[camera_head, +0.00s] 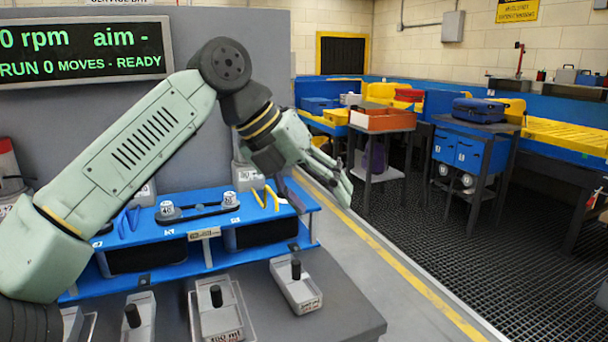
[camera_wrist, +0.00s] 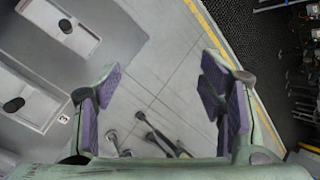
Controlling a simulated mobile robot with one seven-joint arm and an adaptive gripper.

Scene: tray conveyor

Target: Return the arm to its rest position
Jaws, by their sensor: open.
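My gripper (camera_head: 338,172) is raised at the end of my pale green arm, out past the right end of the grey bench (camera_head: 345,315). In the wrist view its two purple-padded fingers (camera_wrist: 163,110) are wide apart. The gripper touches nothing that I can see. My arm reaches from the lower left, bends at a dark elbow at top centre and slopes down to the right.
A blue rack (camera_head: 190,232) with tools and weights stands on the bench. Grey trays with black knobs, including one at right (camera_head: 297,287), lie before it. A screen (camera_head: 82,50) hangs behind my arm.

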